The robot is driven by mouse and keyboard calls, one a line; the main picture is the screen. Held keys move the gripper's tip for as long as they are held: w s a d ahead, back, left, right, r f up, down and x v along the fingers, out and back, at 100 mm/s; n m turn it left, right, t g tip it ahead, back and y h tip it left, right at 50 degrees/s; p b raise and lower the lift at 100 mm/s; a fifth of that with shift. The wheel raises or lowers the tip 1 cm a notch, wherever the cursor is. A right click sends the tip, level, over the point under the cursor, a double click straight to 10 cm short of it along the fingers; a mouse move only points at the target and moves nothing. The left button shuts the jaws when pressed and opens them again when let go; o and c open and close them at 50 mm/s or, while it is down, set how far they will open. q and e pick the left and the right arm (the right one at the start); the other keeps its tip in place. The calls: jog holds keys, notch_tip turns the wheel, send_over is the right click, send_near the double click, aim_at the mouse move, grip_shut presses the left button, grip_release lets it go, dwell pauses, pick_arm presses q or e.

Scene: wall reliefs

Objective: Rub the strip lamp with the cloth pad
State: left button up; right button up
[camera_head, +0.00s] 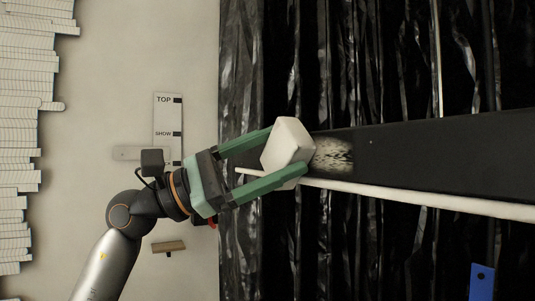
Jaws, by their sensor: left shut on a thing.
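My left gripper (289,150) has green fingers and is shut on a white, block-shaped cloth pad (287,143). The pad sits between the fingertips, at the left end of a long dark bar. A thin white strip, which looks like the strip lamp (420,196), runs along the bar's lower edge toward the right side. Its left part passes behind the pad and the lower finger. I cannot tell whether the pad touches the strip or the bar. My right gripper is not in view.
The dark bar (440,155) has a pale speckled patch (333,155) just right of the pad. Glossy black folds (390,60) cover the background. A labelled white plate (167,115) and a small brown piece (168,246) are on the pale wall. A blue piece (482,283) is lower right.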

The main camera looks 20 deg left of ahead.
aim_at(290, 155)
pick_arm(q)
jog(key=shift+s+d+p, duration=0.15)
jog(key=shift+s+d, duration=0.4)
jog(key=shift+d, duration=0.25)
jog(key=shift+s+d+p, duration=0.15)
jog(key=shift+s+d, duration=0.4)
jog(key=shift+d, duration=0.2)
jog(key=shift+s+d+p, duration=0.4)
jog(key=shift+s+d, duration=0.45)
jog(key=shift+d, duration=0.2)
jog(key=shift+s+d+p, duration=0.35)
jog(key=shift+s+d, duration=0.5)
jog(key=shift+d, duration=0.15)
jog(key=shift+s+d, duration=0.45)
jog(key=shift+d, duration=0.2)
jog(key=shift+s+a+f, duration=0.1)
jog(key=shift+s+a, duration=0.1)
jog(key=shift+s+a+b, duration=0.75)
jog(key=shift+s+a, duration=0.1)
jog(key=shift+s, duration=0.25)
jog(key=shift+s+a+b, duration=0.7)
jog(key=shift+s+a, duration=0.15)
jog(key=shift+s, duration=0.2)
